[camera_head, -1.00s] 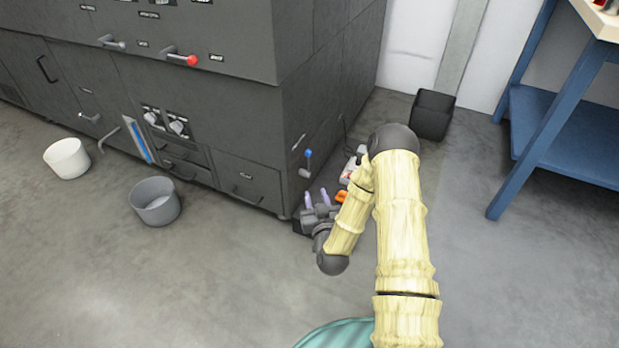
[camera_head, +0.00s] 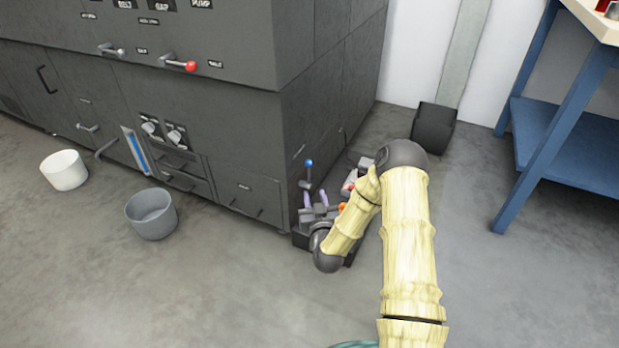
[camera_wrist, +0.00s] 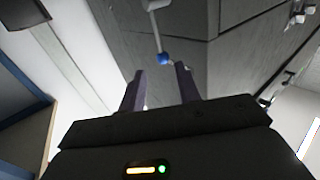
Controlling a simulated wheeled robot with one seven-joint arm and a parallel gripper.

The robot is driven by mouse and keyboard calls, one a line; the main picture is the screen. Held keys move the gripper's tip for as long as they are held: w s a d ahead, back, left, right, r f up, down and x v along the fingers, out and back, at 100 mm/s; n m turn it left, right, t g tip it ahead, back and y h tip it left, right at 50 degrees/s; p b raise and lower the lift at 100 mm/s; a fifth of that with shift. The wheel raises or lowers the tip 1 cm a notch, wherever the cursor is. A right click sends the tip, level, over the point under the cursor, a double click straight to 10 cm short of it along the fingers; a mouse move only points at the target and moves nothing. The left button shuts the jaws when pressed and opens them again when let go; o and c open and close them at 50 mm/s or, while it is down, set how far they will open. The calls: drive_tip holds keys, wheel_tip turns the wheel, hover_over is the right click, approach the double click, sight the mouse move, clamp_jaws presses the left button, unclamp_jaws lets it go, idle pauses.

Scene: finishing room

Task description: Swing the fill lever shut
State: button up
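A lever with a blue knob (camera_head: 308,163) stands on the right side face of the dark grey machine (camera_head: 305,110), low down near its front corner. I take it for the fill lever, but no label on it is readable. The blue knob (camera_wrist: 163,58) also shows in the wrist view, just beyond and between my fingertips, with its pale rod running up from it. My gripper (camera_head: 315,197) is below the knob in the head view, its purple fingers pointing up toward it. In the wrist view my gripper (camera_wrist: 161,75) is open, with nothing between the fingers; contact is not visible.
A red-knobbed lever (camera_head: 190,66) is on the machine's front. A grey bucket (camera_head: 151,215) and a white bucket (camera_head: 64,170) stand on the floor at left. A black bin (camera_head: 433,130) is by the wall. A blue-framed table (camera_head: 560,120) is at right.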

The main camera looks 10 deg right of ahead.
sight(309, 171)
drive_tip(key=w+b, duration=0.1)
drive_tip(key=w, duration=0.2)
drive_tip(key=w+b, duration=0.2)
drive_tip(key=w, duration=0.1)
drive_tip(key=w+b, duration=0.2)
drive_tip(key=w, duration=0.2)
drive_tip(key=shift+d+f, duration=0.2)
drive_tip(key=shift+d, duration=0.05)
drive_tip(key=shift+w+r, duration=0.15)
drive_tip(key=shift+w, duration=0.55)
clamp_jaws()
